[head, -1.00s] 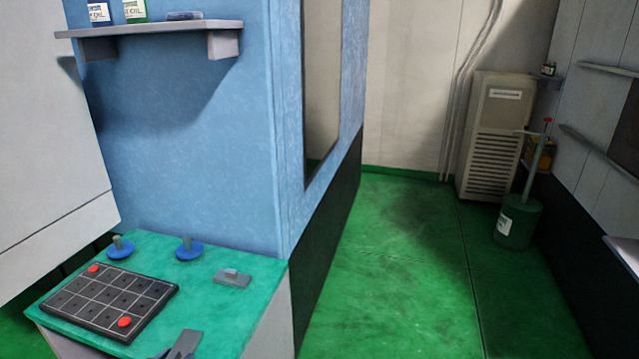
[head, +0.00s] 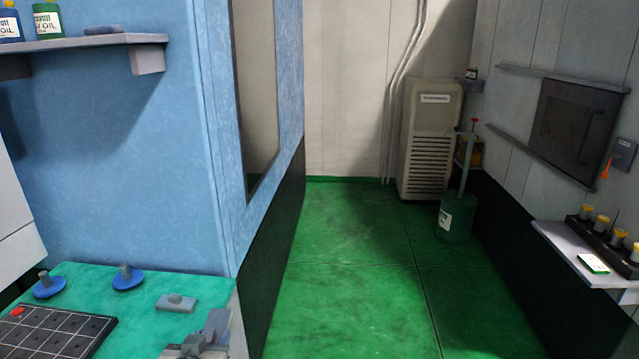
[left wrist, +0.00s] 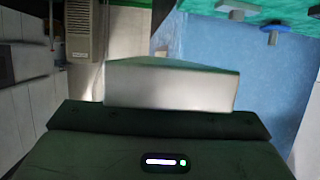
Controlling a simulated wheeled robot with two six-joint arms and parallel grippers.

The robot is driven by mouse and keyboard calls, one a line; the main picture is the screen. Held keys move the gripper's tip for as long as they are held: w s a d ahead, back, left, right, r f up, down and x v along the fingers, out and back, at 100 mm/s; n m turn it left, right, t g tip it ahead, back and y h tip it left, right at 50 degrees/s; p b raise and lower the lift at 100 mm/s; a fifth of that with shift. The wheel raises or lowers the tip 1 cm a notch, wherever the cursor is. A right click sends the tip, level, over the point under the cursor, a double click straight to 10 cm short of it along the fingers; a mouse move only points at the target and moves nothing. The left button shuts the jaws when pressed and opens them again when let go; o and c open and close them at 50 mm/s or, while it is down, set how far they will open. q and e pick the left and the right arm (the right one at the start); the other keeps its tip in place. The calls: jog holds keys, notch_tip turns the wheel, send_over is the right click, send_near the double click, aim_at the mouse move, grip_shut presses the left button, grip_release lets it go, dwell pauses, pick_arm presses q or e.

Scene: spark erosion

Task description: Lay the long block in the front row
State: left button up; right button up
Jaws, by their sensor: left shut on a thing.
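My left gripper (head: 190,350) is at the bottom of the head view, shut on a plain grey block (head: 216,327), which I take to be the long block. The block stands out above the jaws. It also shows large and pale in the left wrist view (left wrist: 170,85). The gripper is over the near right part of the teal bench top (head: 85,270), to the right of the black gridded board (head: 60,330). The board is cut off at the lower left, so its front row is not fully in view. My right gripper is out of view.
A small grey block with a knob (head: 177,303) and two blue discs with grey posts (head: 127,280) (head: 48,287) stand on the bench behind. A blue cabinet wall (head: 120,180) rises behind them.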

pick_arm(q)
jog(key=shift+w+d+r, duration=0.15)
jog(key=shift+d+r, duration=0.4)
jog(key=shift+d, duration=0.05)
jog(key=s+a+f, duration=0.3)
jog(key=a, duration=0.4)
jog(key=s+a+f+h+p, duration=0.1)
jog(key=s+a+f, duration=0.2)
jog(key=a, duration=0.4)
jog(key=s+a+f+m, duration=0.1)
jog(key=s+a+f, duration=0.3)
jog(key=a, duration=0.3)
jog(key=shift+a+f, duration=0.35)
jog(key=shift+f, duration=0.25)
